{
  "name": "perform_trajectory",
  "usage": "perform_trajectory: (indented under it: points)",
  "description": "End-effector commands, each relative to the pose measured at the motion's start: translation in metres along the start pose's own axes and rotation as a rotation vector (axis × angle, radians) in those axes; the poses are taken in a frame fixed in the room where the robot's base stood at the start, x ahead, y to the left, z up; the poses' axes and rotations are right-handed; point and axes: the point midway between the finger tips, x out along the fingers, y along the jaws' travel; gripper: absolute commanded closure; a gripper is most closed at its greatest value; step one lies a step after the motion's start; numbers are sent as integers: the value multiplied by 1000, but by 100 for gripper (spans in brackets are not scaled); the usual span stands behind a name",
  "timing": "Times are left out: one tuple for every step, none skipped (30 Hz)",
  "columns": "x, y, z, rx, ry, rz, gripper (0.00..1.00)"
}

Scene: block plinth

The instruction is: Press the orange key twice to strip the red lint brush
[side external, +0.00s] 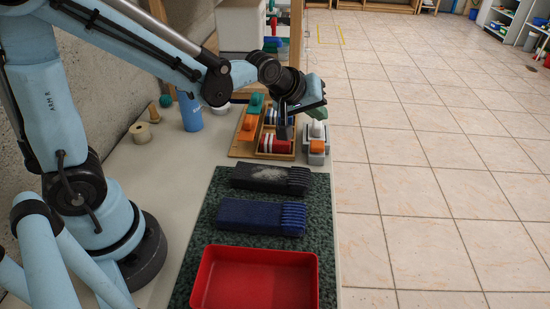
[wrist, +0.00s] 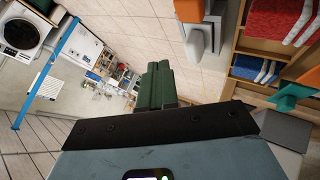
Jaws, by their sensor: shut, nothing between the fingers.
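The orange key (side external: 317,146) sits on a small grey unit (side external: 316,158) at the right edge of the table, just in front of a white knob (side external: 317,129). The key also shows in the wrist view (wrist: 195,46). My gripper (side external: 318,113) is above the white knob, apart from the key. Its dark green fingers are shut and empty in the wrist view (wrist: 157,68). A red-and-white striped piece (side external: 276,145) lies in the wooden tray. I cannot tell whether it is the red lint brush.
The wooden tray (side external: 241,152) holds more orange, green and blue pieces left of the grey unit. A dusty black brush (side external: 265,178) and a blue brush (side external: 260,216) lie on the green mat (side external: 322,205). A red bin (side external: 257,250) stands in front. A blue cup (side external: 190,112) is behind.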

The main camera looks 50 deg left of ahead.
Motion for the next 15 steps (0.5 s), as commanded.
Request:
perform_trajectory:
  points:
    - [0, 0, 0, 0, 0, 0, 100]
    - [0, 0, 0, 0, 0, 0, 100]
    - [-1, 1, -1, 0, 0, 0, 100]
    - [-2, 2, -2, 0, 0, 0, 100]
    - [-4, 3, -3, 0, 0, 0, 100]
    - [-6, 5, -5, 0, 0, 0, 100]
    - [-9, 7, -7, 0, 0, 0, 100]
    - [-12, 9, -9, 0, 0, 0, 100]
    - [-15, 12, -11, 0, 0, 0, 100]
    - [-18, 13, -13, 0, 0, 0, 100]
    - [-20, 15, -15, 0, 0, 0, 100]
    - [-22, 16, -16, 0, 0, 0, 100]
    - [-24, 18, -18, 0, 0, 0, 100]
    - [-25, 18, -18, 0, 0, 0, 100]
    - [-26, 19, -19, 0, 0, 0, 100]
